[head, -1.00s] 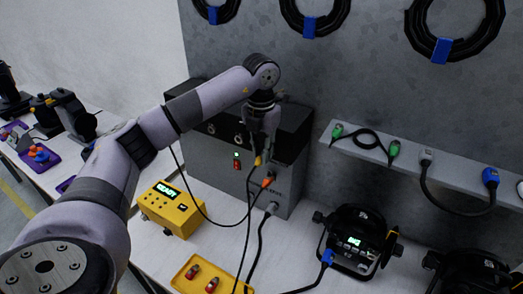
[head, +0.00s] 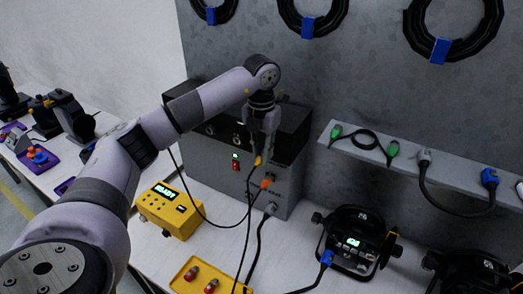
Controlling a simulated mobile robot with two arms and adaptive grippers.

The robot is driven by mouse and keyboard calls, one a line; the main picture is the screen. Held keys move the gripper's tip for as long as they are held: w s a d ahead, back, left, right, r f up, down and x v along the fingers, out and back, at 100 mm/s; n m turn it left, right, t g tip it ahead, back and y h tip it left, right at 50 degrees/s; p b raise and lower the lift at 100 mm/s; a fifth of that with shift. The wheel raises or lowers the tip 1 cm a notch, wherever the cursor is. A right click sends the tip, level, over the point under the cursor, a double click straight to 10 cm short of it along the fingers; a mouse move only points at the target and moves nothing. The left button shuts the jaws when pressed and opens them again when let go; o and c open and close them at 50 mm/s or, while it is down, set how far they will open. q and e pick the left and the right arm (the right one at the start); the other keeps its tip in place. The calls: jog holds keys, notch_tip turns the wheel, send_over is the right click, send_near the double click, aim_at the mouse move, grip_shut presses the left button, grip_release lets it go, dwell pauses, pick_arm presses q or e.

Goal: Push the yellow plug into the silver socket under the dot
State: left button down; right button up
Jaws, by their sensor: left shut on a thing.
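My left gripper (head: 261,147) is shut on the yellow plug (head: 257,161) in front of the grey box (head: 288,187). The plug points down toward the box front and a black cable hangs from it. Round silver sockets (head: 237,140) show on the box's dark upper part, left of the gripper. The gripper and arm hide part of the box front. I cannot make out the dot, the socket under it, or whether the plug touches a socket. My right gripper is not in view.
An orange plug (head: 266,183) and a grey plug (head: 271,208) sit at the box front with cables hanging. A yellow meter (head: 170,209) and a yellow tray (head: 187,284) stand in front. Black stage lights (head: 354,243) are at the right, below a shelf (head: 370,155) with cables.

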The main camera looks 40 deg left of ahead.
pick_arm(q)
jog(key=shift+w+r, duration=0.1)
jog(key=shift+w, duration=0.85)
dwell(2.0)
jog(key=shift+a, duration=0.1)
jog(key=c, duration=1.4)
grip_release()
notch_tip(320, 180, up, 12)
jog(key=shift+s, duration=0.15)
